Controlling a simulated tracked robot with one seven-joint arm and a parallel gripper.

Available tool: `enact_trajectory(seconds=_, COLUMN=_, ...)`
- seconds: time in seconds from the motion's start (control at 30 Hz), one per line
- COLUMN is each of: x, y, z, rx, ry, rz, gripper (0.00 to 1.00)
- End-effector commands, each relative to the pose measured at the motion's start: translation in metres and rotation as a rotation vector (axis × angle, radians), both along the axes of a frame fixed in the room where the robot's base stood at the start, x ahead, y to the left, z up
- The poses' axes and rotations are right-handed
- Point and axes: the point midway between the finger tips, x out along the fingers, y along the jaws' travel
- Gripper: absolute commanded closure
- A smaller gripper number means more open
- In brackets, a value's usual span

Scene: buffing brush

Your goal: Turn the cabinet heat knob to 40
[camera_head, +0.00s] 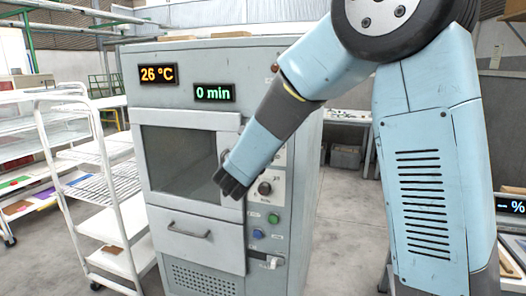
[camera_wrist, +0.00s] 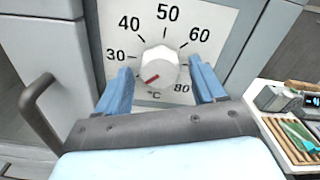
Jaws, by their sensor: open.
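The cabinet (camera_head: 192,125) stands in front of me, its orange display (camera_head: 158,74) reading 26 °C. In the wrist view the white heat knob (camera_wrist: 160,66) sits on a dial plate (camera_wrist: 190,18) marked 30, 40, 50, 60 and 80, with °C below. Its red mark points to the lower left, below the 30. My gripper (camera_wrist: 162,75) is open, with one blue finger on each side of the knob. I cannot tell whether the fingers touch it. In the head view my gripper (camera_head: 231,187) is in front of the control panel and my forearm hides part of it.
A green display (camera_head: 214,93) reads 0 min. A dark lower knob (camera_head: 264,188), a green button (camera_head: 273,218) and a blue button (camera_head: 258,234) are on the panel. A dark door handle (camera_wrist: 40,112) stands out left of the dial. A white rack cart (camera_head: 105,190) is at the left.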

Motion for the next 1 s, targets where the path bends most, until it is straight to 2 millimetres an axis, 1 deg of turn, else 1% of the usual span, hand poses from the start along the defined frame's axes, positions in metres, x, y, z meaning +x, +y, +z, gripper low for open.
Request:
enact_trajectory(seconds=0.27, x=0.0012, y=-0.0004, z=0.0001, rx=0.000, ry=0.000, rz=0.000, gripper=0.31)
enact_trajectory(seconds=0.83, x=0.0008, y=0.0005, z=0.0001, rx=0.000, ry=0.000, rz=0.001, gripper=0.84)
enact_trajectory(seconds=0.87, x=0.0007, y=0.0005, z=0.0001, rx=0.000, ry=0.000, rz=0.001, gripper=0.87)
enact_trajectory(seconds=1.0, x=0.0007, y=0.0009, z=0.0000, rx=0.005, ry=-0.001, rz=0.002, gripper=0.87)
